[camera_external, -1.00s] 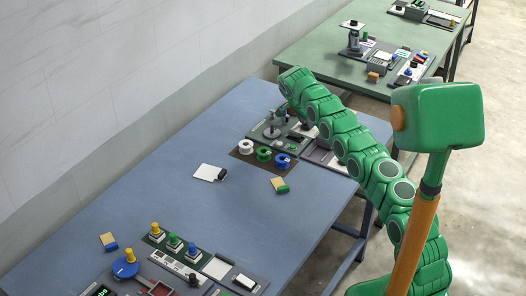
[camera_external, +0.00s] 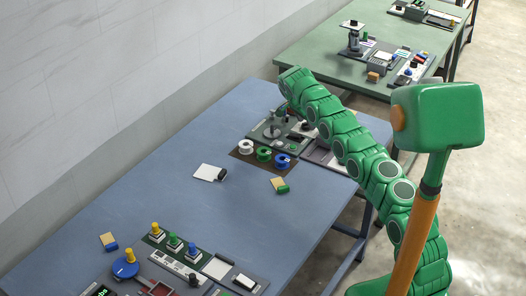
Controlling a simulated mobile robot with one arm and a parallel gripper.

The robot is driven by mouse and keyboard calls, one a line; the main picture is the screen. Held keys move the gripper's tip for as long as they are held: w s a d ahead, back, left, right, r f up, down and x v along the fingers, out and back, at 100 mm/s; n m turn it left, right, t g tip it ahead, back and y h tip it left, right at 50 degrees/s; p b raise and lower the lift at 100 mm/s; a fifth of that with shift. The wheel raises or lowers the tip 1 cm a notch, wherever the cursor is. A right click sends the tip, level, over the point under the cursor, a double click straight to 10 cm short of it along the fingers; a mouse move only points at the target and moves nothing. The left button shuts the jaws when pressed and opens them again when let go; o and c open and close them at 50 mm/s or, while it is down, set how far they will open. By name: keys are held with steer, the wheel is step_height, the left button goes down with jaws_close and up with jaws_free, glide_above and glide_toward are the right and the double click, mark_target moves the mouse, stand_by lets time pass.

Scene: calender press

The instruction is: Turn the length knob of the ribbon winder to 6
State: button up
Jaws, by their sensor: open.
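The ribbon winder (camera_external: 259,134) appears to be the dark green-grey unit at the far end of the blue table, with a grey round part on top. A small dark knob-like part (camera_external: 305,125) shows on its right side, close to my arm. I cannot tell for sure that it is the length knob, and no number can be read. My gripper (camera_external: 284,111) hangs below the end of my green arm, over the back of the winder. It is small and partly hidden by the arm; its jaws are open and I see nothing held.
White (camera_external: 245,146), green (camera_external: 264,154) and blue (camera_external: 283,160) spools stand on a brown mat before the winder. A white card (camera_external: 207,172) and a tan-green block (camera_external: 280,185) lie nearer. Another panel (camera_external: 318,151) sits right. The blue table's middle is clear.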

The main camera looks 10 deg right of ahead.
steer(key=v, duration=0.7)
steer(key=shift+a+r, duration=0.2)
steer(key=shift+r, duration=0.1)
steer(key=shift+r, duration=0.1)
steer(key=s+d+r+n+g, duration=0.1)
steer(key=s+d+r+n, duration=0.15)
steer(key=s+r, duration=0.35)
steer(key=s+d+r+n, duration=0.2)
steer(key=s+d+r, duration=0.2)
steer(key=s+r, duration=0.15)
steer(key=s+d+r+n+g+y, duration=0.1)
steer(key=s+d+r, duration=0.15)
steer(key=s, duration=0.55)
steer(key=s+d+r+n, duration=0.2)
steer(key=s+r, duration=0.2)
steer(key=s, duration=0.4)
steer(key=s+f+n+y, duration=0.1)
steer(key=s+f+n, duration=0.2)
steer(key=s, duration=1.8)
steer(key=s+f+n+g+y, duration=0.1)
steer(key=s+f+n+y, duration=0.1)
steer(key=s, duration=1.8)
step_height(320, 180, down, 2)
steer(key=shift+s+d+f+n+g, duration=0.25)
steer(key=shift+s+n+g, duration=0.1)
steer(key=shift+n, duration=0.1)
